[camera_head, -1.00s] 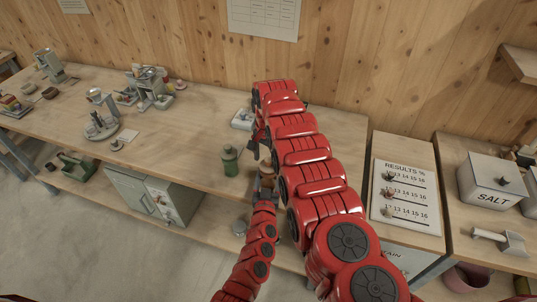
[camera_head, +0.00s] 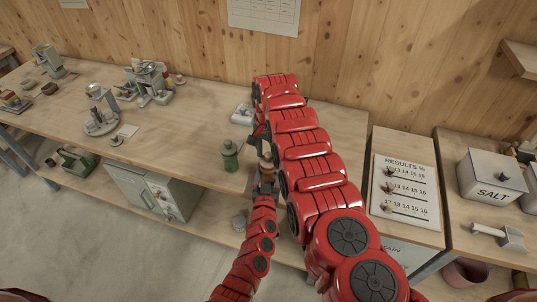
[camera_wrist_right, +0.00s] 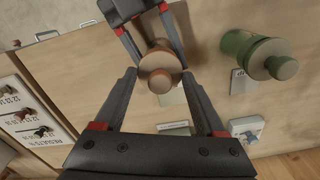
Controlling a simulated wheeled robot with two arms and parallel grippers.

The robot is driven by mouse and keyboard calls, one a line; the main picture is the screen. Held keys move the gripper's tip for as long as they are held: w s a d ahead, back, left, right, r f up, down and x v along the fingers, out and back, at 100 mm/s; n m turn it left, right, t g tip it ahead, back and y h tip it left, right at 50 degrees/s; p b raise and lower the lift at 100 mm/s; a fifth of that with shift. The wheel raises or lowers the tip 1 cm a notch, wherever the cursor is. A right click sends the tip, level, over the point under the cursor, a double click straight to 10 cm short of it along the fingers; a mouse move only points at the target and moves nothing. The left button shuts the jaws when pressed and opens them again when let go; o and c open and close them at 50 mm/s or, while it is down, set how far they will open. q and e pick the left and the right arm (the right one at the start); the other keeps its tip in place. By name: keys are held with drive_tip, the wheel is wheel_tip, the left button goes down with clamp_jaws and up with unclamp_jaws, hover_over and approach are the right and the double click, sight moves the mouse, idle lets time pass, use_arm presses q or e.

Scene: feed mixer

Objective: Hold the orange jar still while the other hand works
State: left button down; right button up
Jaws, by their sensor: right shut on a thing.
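The orange jar (camera_head: 267,171) stands near the table's front edge, partly hidden by my arms. In the right wrist view its orange-brown body and round knob (camera_wrist_right: 160,72) show from above. My right gripper (camera_wrist_right: 160,76) reaches over from the wall side, with its fingers on either side of the jar's top, shut on it. My left gripper (camera_head: 266,187) comes from the front; in the right wrist view its dark fingers lie along both sides of the jar's body and seem shut on it. The exact contacts are partly hidden.
A green jar (camera_head: 230,157) stands just left of the orange jar. A small white device (camera_head: 241,114) lies behind it. A results board (camera_head: 404,190) and a salt box (camera_head: 491,176) are to the right. The table (camera_head: 195,130) left of the green jar has free room.

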sight(269, 154)
drive_tip(key=shift+r, duration=0.15)
idle(0.3)
drive_tip(key=shift+r, duration=1)
drive_tip(key=shift+r, duration=2)
use_arm(q)
unclamp_jaws()
